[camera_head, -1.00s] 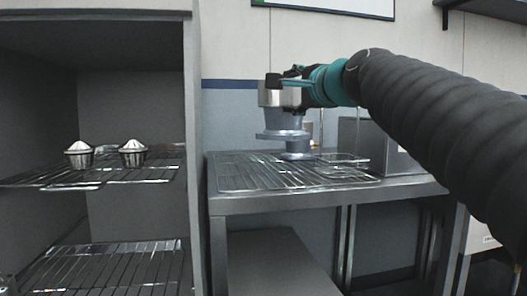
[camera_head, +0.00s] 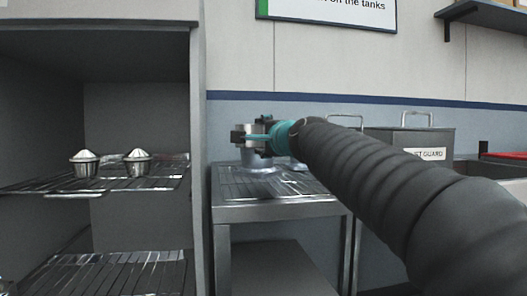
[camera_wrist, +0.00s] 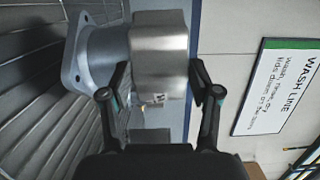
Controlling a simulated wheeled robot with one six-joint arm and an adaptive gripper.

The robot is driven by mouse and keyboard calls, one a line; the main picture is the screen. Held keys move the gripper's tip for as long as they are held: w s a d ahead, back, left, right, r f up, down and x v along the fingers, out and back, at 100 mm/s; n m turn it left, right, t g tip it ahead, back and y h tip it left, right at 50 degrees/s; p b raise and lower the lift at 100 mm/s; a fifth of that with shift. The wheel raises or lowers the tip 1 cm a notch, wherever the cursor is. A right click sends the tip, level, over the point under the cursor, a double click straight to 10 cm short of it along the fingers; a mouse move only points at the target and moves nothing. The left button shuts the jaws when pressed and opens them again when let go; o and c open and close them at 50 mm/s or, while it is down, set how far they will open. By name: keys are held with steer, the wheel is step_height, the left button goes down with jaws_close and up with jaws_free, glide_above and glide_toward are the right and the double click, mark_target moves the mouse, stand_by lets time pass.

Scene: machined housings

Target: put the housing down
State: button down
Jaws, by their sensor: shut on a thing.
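The held housing (camera_head: 260,158) is a grey-blue body with a wide flange at its bottom and a bright silver cylinder on top. My gripper (camera_head: 254,137) is shut on the silver cylinder, and the housing hangs upright with its flange low over the wire rack (camera_head: 285,186) on the steel table. I cannot tell whether the flange touches the wires. In the wrist view the fingers (camera_wrist: 163,92) sit on both sides of the silver cylinder (camera_wrist: 160,50), with the flange (camera_wrist: 78,55) to the left, toward the rack wires.
A grey-blue piece (camera_head: 298,165) shows partly behind my arm on the rack. Grey bins (camera_head: 395,137) stand at right. The rack's front is clear.

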steer(key=shift+d+f+b, duration=0.1)
steer(key=shift+f+b, duration=0.4)
steer(key=shift+f, duration=0.7)
steer(key=shift+c, duration=1.2)
jaws_free()
steer(key=shift+f, duration=0.1)
steer(key=shift+r, duration=0.2)
steer(key=b+v, duration=0.1)
steer(key=v, duration=1.1)
steer(key=shift+f, duration=0.1)
